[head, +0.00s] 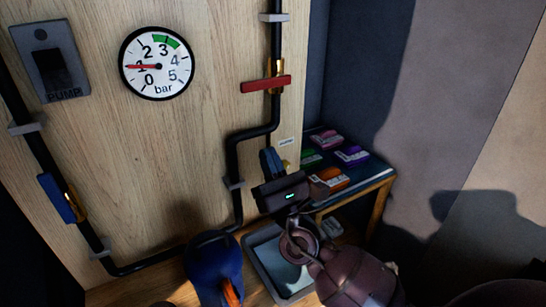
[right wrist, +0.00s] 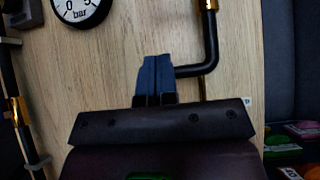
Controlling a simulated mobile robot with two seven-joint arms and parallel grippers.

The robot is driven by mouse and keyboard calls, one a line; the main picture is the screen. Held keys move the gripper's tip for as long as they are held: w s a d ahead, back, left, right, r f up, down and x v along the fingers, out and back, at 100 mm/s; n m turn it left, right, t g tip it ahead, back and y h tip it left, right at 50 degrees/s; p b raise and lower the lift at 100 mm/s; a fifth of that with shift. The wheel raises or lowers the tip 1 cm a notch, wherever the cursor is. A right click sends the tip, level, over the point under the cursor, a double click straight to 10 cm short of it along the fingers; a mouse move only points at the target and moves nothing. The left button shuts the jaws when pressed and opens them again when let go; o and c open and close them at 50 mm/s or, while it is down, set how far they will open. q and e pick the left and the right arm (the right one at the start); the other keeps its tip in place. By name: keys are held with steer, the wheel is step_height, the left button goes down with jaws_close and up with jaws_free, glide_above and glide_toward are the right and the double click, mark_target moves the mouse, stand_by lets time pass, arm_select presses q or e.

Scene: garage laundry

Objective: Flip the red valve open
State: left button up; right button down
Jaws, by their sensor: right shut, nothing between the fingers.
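The red valve handle (head: 266,84) lies crosswise over a brass body on the vertical black pipe, right of the gauge in the head view. The right wrist view shows only brass (right wrist: 208,5) of that valve at the top edge; the red handle is out of that frame. My right gripper (head: 272,160) is below the valve, apart from it, near the lower pipe bend. Its blue fingers (right wrist: 156,78) are together, with nothing between them, in front of the wooden panel. My left gripper is not seen.
A gauge (head: 156,63) has its needle near 1 bar. A pump switch (head: 50,62) is upper left. A blue valve handle (head: 62,198) lies along the left pipe. The panel's middle is clear.

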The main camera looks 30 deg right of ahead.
mark_target(265, 82)
steer(key=w+r+p, duration=0.4)
steer(key=r, duration=0.4)
steer(key=shift+w+d+r, duration=0.15)
steer(key=shift+w+r, duration=0.2)
steer(key=shift+r, duration=0.05)
steer(key=shift+w, duration=0.15)
